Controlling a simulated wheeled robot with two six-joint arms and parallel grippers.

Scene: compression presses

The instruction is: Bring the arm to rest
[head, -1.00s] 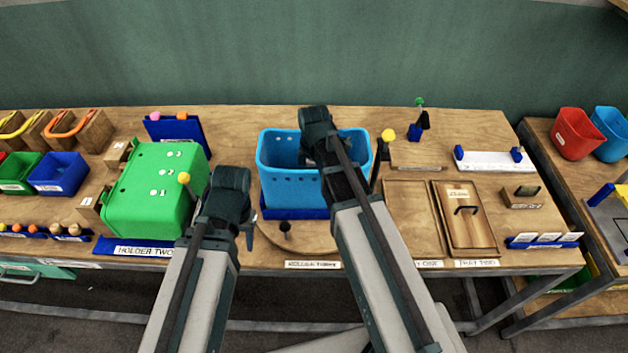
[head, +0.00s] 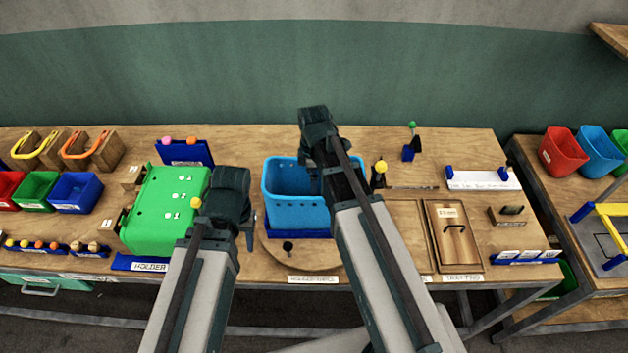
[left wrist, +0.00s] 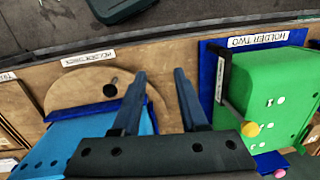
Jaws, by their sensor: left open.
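My left arm comes in from the lower left of the head view. Its gripper (head: 248,236) points down between the green box and the blue bin, over the table. In the left wrist view its two fingers (left wrist: 156,88) are spread apart with nothing between them but bare tabletop behind. My right arm reaches up the middle of the head view, and its dark wrist (head: 315,125) is in front of the blue bin's right side. The right fingers are hidden or too dark to make out.
The green box (head: 160,210) in the place labelled holder two and the blue bin (head: 297,205) by a round wooden board (head: 275,248) flank the left gripper. Small bins (head: 76,192) stand left. A second table (head: 560,210) is at right.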

